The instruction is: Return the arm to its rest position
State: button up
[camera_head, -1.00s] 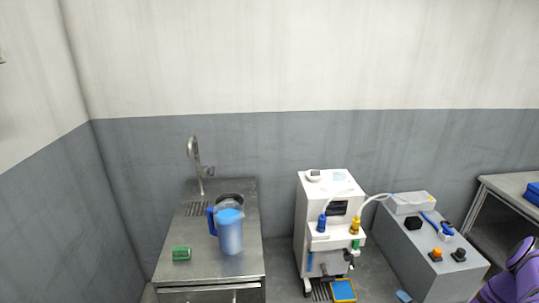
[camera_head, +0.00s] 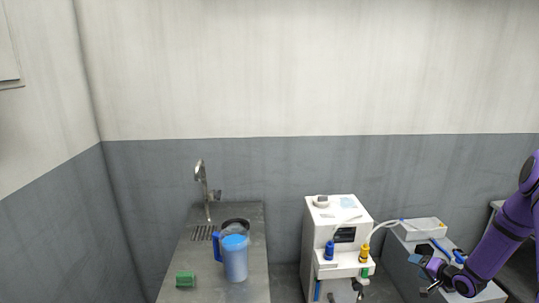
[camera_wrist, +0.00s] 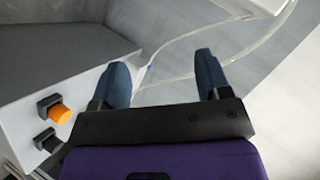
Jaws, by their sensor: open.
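My purple arm reaches in from the right edge of the head view. My gripper (camera_head: 426,276) points left, in front of the grey bench on the right. In the wrist view my gripper (camera_wrist: 160,85) shows two blue-grey fingers spread wide apart with nothing between them. A clear tube passes beyond the fingers; I cannot tell how close it is.
A grey bench (camera_head: 402,262) with an orange knob (camera_wrist: 60,113) is near my gripper. A white machine (camera_head: 318,225) with blue and yellow connectors stands left of it. Further left, a steel counter (camera_head: 200,270) holds a blue pitcher (camera_head: 235,260) and a green sponge (camera_head: 186,280).

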jog(key=w+a+r+n+g+h, duration=0.1)
jog(key=w+r+h, duration=0.1)
jog(key=r, duration=0.8)
jog(key=w+a+r+n+g+h, duration=0.1)
jog(key=w+r+n+h, duration=0.1)
jog(key=r, duration=0.7)
jog(key=s+a+r+n+g+h, duration=0.1)
jog(key=s+a+r, duration=0.3)
jog(key=r, duration=0.4)
jog(key=s+a+r+h, duration=0.1)
jog(key=s+a+r, duration=0.35)
jog(key=r, duration=0.45)
jog(key=s+a+r+n+g+h, duration=0.1)
jog(key=s+a+r, duration=0.25)
jog(key=r, duration=0.45)
jog(key=s+a+r+n+g+y, duration=0.1)
jog(key=s+a, duration=0.3)
jog(key=s, duration=0.6)
jog(key=s+a+r+n, duration=0.1)
jog(key=s+a+r, duration=0.2)
jog(key=s, duration=0.7)
jog(key=s+a+r+n+g+y, duration=0.1)
jog(key=s+a+r, duration=0.2)
jog(key=s+a, duration=0.3)
jog(key=s, duration=0.4)
jog(key=shift+s+g+y, duration=0.3)
jog(key=shift+s, duration=0.05)
